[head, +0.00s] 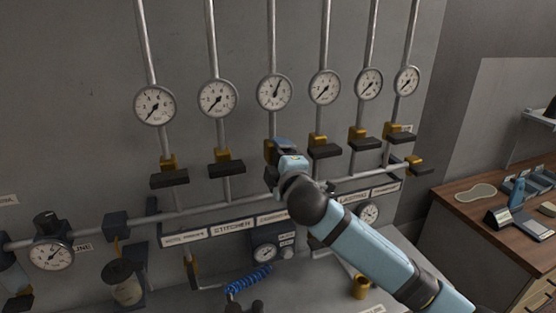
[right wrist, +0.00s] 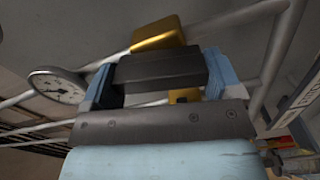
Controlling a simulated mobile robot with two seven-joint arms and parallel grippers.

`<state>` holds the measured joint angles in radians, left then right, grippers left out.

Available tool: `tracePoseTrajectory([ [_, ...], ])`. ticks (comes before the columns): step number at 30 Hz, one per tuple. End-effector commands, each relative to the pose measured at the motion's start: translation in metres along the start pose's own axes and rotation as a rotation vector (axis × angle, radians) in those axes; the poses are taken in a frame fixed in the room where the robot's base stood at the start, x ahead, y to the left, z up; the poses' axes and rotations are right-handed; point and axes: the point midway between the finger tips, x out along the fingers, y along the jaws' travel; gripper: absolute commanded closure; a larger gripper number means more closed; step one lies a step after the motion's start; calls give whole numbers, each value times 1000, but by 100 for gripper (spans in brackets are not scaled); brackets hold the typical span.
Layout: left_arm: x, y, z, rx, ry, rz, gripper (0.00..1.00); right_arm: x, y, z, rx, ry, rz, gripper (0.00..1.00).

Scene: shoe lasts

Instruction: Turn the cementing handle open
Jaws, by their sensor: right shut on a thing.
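The cementing handle is a black lever (right wrist: 160,69) on a brass valve body (right wrist: 158,32) in the right wrist view. It lies between the two light blue fingers of my right gripper (right wrist: 158,78), which is shut on it. In the head view my right gripper (head: 281,158) covers most of this third valve, and the brass (head: 270,149) shows just beside it. The third gauge (head: 274,91) above has its needle pointing up and slightly right. The label below, partly readable as cementing (head: 272,217), sits on the lower rail. My left gripper is not in view.
Neighbouring valves have similar black handles, one on the left (head: 226,170) and one on the right (head: 325,150), close to my right gripper. A horizontal pipe (head: 200,208) runs below. A blue coiled hose (head: 248,280) hangs lower down. A wooden bench (head: 480,215) stands at the right.

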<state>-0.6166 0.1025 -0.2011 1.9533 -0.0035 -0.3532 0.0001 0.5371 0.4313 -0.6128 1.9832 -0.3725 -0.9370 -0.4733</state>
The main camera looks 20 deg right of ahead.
Motion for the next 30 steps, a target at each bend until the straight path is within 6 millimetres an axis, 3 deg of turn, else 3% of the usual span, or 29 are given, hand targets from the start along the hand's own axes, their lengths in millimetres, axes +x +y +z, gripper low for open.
tracePoseTrajectory([
  [12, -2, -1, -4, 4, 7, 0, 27, 0, 0, 0, -196, -1, 1, 39],
  [29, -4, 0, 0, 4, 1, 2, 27, 0, 0, 1, -225, -1, 2, 39],
  [30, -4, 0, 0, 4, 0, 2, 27, 0, 0, 1, -225, -1, 2, 10],
])
